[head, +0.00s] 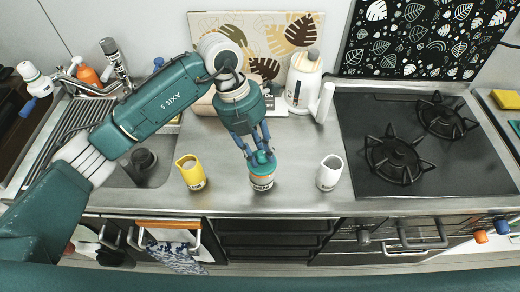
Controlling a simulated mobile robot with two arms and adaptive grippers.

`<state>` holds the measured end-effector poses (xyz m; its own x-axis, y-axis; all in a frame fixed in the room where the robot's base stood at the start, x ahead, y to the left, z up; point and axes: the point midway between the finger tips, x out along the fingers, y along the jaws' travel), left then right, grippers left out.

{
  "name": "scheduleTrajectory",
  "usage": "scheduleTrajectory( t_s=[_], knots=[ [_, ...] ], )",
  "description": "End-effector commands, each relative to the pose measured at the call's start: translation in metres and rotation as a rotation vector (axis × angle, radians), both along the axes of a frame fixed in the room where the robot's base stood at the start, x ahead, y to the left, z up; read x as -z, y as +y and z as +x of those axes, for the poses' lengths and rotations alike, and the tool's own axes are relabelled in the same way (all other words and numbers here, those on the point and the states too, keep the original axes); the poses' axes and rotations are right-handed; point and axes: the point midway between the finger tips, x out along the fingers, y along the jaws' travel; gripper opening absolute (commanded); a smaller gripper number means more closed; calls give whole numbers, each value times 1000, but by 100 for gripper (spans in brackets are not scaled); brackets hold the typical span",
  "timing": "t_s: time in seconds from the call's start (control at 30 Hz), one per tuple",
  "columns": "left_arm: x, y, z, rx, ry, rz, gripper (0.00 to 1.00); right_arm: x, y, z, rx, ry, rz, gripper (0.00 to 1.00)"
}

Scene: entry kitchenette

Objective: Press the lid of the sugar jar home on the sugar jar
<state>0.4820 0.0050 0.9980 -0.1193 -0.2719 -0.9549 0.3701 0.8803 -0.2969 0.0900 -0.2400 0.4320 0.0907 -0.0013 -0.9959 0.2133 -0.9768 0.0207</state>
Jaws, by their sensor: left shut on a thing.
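The sugar jar (262,182) stands upright near the front of the steel counter, with a pale label and an orange band around it. Its teal lid (261,160) is at the jar's top. My left gripper (259,152) reaches down from above and is shut on the lid. The fingers partly cover the lid, and I cannot tell whether it sits fully down or level on the jar. My right gripper is not in view.
A yellow pitcher (190,172) stands left of the jar and a white pitcher (329,173) right of it. A white kettle (302,82) stands behind. The sink (150,172) is at left, the black hob (435,150) at right. The counter is clear close around the jar.

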Motion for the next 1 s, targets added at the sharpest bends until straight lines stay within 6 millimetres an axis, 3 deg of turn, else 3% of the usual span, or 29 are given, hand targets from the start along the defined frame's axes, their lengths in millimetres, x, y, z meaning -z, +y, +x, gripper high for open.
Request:
scheduleTrajectory(
  t_s=[0.43,1.0],
  knots=[
    [0,0,0,0,-1,0,0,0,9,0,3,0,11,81],
    [-1,0,0,0,-1,0,0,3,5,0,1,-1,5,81]
  ],
)
